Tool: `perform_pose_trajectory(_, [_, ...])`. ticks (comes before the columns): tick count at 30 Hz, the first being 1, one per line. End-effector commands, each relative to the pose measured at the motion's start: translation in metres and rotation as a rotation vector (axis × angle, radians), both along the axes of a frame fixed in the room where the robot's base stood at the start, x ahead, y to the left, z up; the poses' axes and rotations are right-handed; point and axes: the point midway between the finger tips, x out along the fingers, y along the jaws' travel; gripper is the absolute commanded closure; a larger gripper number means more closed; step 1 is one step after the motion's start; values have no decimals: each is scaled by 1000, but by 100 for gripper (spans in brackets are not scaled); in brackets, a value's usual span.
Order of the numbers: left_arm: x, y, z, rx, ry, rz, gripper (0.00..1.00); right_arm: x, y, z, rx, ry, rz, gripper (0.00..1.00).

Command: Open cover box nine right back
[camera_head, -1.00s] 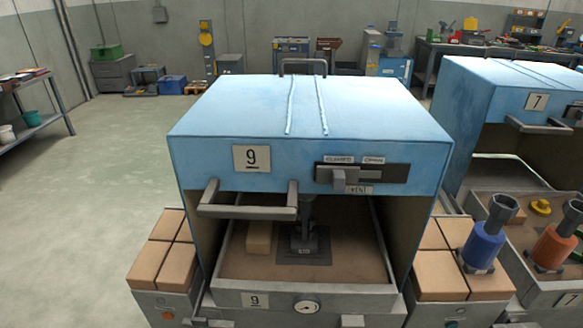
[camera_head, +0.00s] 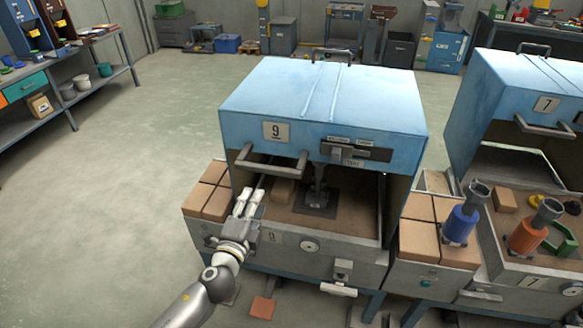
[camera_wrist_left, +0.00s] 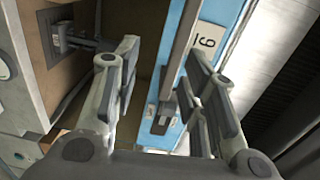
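Cover box nine has a light blue cover (camera_head: 320,98) with a "9" label, a grey front handle (camera_head: 272,165) at its left and a slider panel (camera_head: 345,150) at its right. The front below the cover is open, showing a brown bed with a dark fixture (camera_head: 318,195) and a tan block. My left gripper (camera_head: 249,203) is in front of the box's left side, below the handle. In the left wrist view, its fingers (camera_wrist_left: 165,85) are spread, with the blue cover edge and the grey handle bar (camera_wrist_left: 181,50) showing between them. Contact is unclear. My right gripper is not in view.
Tan blocks stand on side ledges left (camera_head: 210,190) and right of the box. Blue (camera_head: 461,218) and orange tools stand at the right, by box seven (camera_head: 520,110). A shelf table (camera_head: 75,85) is at the left. The floor at left is clear.

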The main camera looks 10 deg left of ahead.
Motion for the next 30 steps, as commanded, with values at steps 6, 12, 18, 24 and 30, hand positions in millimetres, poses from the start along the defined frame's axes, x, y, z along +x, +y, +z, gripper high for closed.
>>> perform_pose_trajectory(6, [6,-4,31,34,-55,-8,61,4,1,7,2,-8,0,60])
perform_pose_trajectory(12, [32,-5,32,31,-54,-7,61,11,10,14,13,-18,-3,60])
perform_pose_trajectory(18, [64,-6,30,31,-53,-7,61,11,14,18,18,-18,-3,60])
perform_pose_trajectory(24, [91,-7,30,30,-53,-8,61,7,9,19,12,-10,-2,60])
perform_pose_trajectory(30, [105,-8,29,30,-52,-9,61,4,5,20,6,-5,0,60])
